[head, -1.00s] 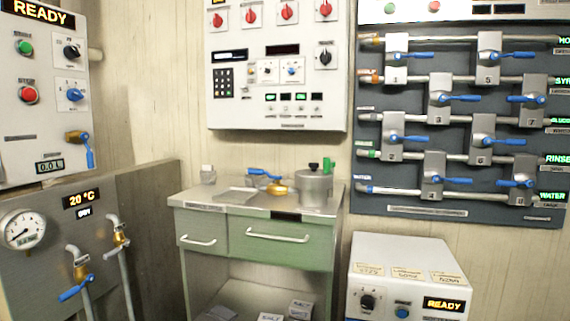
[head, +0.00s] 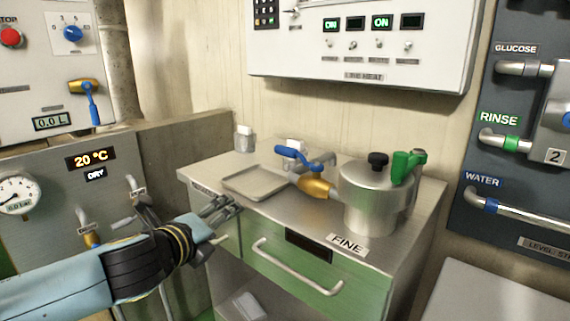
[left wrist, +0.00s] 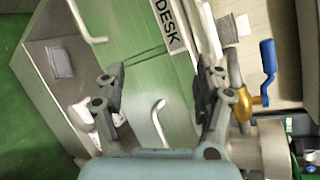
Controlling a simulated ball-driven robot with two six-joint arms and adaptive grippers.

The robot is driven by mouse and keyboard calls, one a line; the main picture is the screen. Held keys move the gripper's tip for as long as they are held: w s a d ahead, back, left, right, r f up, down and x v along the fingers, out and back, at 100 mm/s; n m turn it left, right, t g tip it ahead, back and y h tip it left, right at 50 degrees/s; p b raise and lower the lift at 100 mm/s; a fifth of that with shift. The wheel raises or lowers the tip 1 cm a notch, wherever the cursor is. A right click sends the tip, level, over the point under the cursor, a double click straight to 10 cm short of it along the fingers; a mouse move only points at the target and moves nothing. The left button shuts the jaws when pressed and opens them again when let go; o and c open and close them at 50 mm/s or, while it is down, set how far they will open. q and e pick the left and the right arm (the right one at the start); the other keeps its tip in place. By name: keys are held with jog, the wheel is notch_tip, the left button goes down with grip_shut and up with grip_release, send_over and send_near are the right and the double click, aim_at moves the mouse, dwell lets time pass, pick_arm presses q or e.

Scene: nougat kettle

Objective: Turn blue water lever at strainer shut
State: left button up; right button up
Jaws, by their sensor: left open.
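The blue lever (head: 300,158) sits above a brass valve body (head: 315,187) at the left side of the strainer (head: 368,197). The strainer is a steel pot with a black knob and a green lever (head: 402,167), on the desk top behind the FINE label. My left gripper (head: 182,202) is open and empty, left of the desk's front edge and apart from the blue lever. In the left wrist view its fingers (left wrist: 160,88) are spread before the green drawers. A blue lever on brass shows at right there; I cannot tell whether it is the strainer's. My right gripper is not in view.
A shallow tray (head: 256,182) lies on the desk (head: 285,220) left of the blue lever. A small jar (head: 244,140) stands at the back. Drawer handles (head: 298,268) stick out in front. Pipes rise beside my left arm. The wall panel (head: 365,45) hangs above.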

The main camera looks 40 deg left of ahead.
pick_arm(q)
jog(key=w+d+r+m+t+h, duration=0.2)
jog(key=w+r+m+t, duration=0.1)
jog(key=r+m, duration=0.45)
jog(key=m+t+h, duration=0.1)
jog(key=m+h, duration=0.3)
jog(key=m, duration=0.4)
send_near(284, 150)
jog(key=shift+m, duration=0.25)
jog(key=w+p, duration=0.2)
jog(key=w, duration=0.1)
jog(key=w+p, duration=0.5)
jog(key=w, duration=0.1)
jog(key=shift+w+d+p, duration=0.35)
jog(key=shift+w, duration=0.05)
jog(key=shift+w+f, duration=0.2)
jog(key=shift+w, duration=0.4)
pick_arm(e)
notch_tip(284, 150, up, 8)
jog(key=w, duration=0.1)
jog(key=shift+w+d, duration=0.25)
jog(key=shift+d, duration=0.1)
pick_arm(q)
jog(key=c, duration=0.4)
grip_shut()
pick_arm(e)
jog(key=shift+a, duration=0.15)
